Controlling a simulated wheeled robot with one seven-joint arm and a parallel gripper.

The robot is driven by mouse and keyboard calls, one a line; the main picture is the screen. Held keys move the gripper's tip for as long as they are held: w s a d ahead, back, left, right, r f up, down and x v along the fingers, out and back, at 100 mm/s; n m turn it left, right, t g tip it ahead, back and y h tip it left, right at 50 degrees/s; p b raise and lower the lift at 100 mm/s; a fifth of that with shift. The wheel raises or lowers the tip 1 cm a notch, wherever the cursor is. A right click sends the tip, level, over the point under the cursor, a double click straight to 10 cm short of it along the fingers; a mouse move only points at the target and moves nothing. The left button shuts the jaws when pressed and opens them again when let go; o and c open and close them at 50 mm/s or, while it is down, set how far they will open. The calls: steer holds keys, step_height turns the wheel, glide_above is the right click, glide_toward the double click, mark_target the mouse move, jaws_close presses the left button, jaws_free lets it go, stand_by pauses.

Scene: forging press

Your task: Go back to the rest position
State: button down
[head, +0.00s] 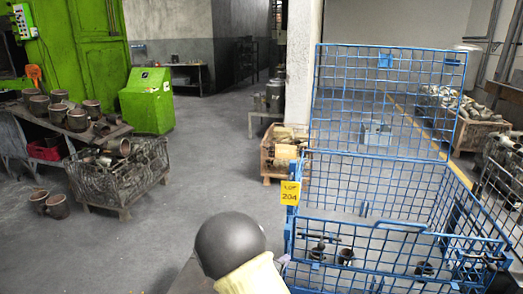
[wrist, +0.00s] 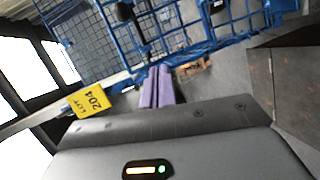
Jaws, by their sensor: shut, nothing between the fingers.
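My gripper (wrist: 157,85) shows in the wrist view as two purple fingers pressed together, shut and empty. In the head view my arm's dark rounded joint and pale yellow link are at the bottom centre, at the left of a blue wire crate (head: 372,222). The gripper itself is largely hidden there. In the wrist view the fingers point toward the crate's blue mesh (wrist: 82,45), which looks tilted. A yellow "LOT 204" tag (head: 290,193) hangs on the crate's left corner post; it also shows in the wrist view (wrist: 87,100).
Several metal parts (head: 345,255) lie in the blue crate. At left are a green machine (head: 80,45), a green cabinet (head: 147,100) and a wire bin of parts (head: 118,172). A wooden crate (head: 283,152) stands by the pillar. The grey floor (head: 200,180) between is clear.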

steer(key=s+d+r+m+g+y+p, duration=0.4)
steer(key=s+r, duration=0.3)
steer(key=s, duration=0.4)
steer(key=s+d+r+m+g+y+p, duration=0.4)
steer(key=s+r+m+g, duration=0.2)
steer(key=s, duration=0.5)
steer(key=shift+s+d+r, duration=0.25)
steer(key=shift+s+r, duration=0.15)
steer(key=shift+r, duration=0.35)
steer(key=shift+w, duration=0.1)
